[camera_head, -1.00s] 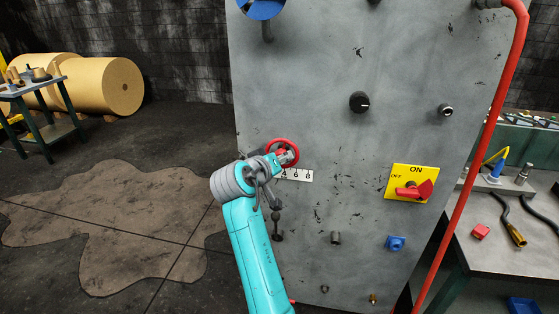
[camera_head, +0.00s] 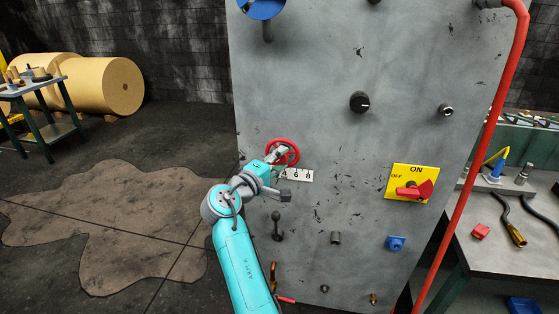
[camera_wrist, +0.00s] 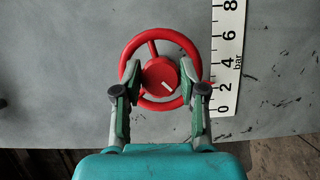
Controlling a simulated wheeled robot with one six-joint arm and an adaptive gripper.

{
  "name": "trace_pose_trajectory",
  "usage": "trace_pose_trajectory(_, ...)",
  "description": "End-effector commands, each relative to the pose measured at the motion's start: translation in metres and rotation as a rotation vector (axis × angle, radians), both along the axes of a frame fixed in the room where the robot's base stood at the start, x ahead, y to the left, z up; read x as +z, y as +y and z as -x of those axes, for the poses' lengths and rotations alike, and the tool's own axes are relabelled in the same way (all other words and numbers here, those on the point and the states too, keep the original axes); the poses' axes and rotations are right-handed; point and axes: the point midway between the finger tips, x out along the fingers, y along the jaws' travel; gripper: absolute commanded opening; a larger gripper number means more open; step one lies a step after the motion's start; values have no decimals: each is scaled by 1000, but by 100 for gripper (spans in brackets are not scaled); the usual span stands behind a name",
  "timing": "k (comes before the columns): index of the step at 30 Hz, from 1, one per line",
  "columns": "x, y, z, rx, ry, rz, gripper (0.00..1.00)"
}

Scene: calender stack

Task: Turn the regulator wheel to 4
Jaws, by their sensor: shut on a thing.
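The red regulator wheel (camera_wrist: 152,45) fills the middle of the wrist view, with spokes and a round hub (camera_wrist: 157,75). A short white mark on the hub slants toward the lower right. In the head view the wheel (camera_head: 294,147) sits on the grey panel's left part. My gripper (camera_wrist: 160,78) is shut on the wheel, with one finger on each side of the hub. The fingers cover parts of the rim.
The grey panel (camera_head: 320,70) also carries a black knob (camera_head: 359,102), a red switch on a yellow plate (camera_head: 402,170) and a small lever (camera_head: 277,225) near my arm. A red pipe (camera_head: 480,130) runs down its right edge. A workbench stands at the right.

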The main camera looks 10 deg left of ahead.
Motion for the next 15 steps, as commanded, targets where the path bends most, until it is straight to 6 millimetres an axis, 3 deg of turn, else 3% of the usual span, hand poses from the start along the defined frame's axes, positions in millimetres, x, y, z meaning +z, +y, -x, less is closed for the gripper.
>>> trace_pose_trajectory(15,-3,0,0,1,20,490,6)
